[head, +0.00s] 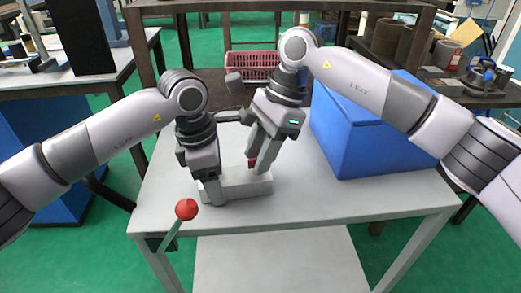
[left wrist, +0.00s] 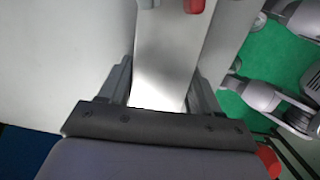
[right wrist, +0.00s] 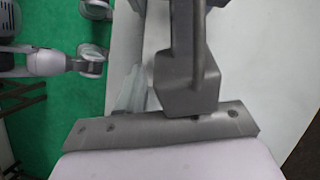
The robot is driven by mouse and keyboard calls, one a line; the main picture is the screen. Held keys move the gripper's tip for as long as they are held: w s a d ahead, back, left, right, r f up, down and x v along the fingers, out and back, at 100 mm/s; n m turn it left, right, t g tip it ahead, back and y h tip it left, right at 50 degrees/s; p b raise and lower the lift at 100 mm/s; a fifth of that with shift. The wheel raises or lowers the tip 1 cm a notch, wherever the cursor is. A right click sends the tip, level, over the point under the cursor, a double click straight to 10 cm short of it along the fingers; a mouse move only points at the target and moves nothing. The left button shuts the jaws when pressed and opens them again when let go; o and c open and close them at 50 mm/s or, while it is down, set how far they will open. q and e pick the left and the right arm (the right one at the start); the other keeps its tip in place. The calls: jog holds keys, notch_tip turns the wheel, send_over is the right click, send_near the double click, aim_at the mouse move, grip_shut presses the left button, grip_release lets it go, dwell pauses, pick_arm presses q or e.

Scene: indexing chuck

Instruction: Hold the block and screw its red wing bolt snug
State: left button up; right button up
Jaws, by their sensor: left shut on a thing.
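The pale grey block (head: 238,184) lies on the table, long side across the head view. My left gripper (head: 212,192) is shut on its left end. In the left wrist view the block (left wrist: 172,50) runs up between the two fingers of that gripper (left wrist: 160,95). The red wing bolt (head: 252,163) shows as a small red patch at the block's right part, and again at the top edge of the left wrist view (left wrist: 194,5). My right gripper (head: 258,158) points down at the bolt from above. Its fingers partly hide the bolt, so its grip is unclear.
A lever with a red ball knob (head: 186,209) stands at the table's (head: 330,205) front left edge. A large blue box (head: 370,130) stands at the right. A pink basket (head: 252,65) is behind. The table front is clear.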

jog(key=v, duration=1.2)
jog(key=shift+w+d, duration=0.1)
jog(key=shift+d, duration=0.05)
jog(key=x, duration=1.1)
jog(key=shift+d+f, duration=0.2)
jog(key=shift+f, duration=0.3)
grip_shut()
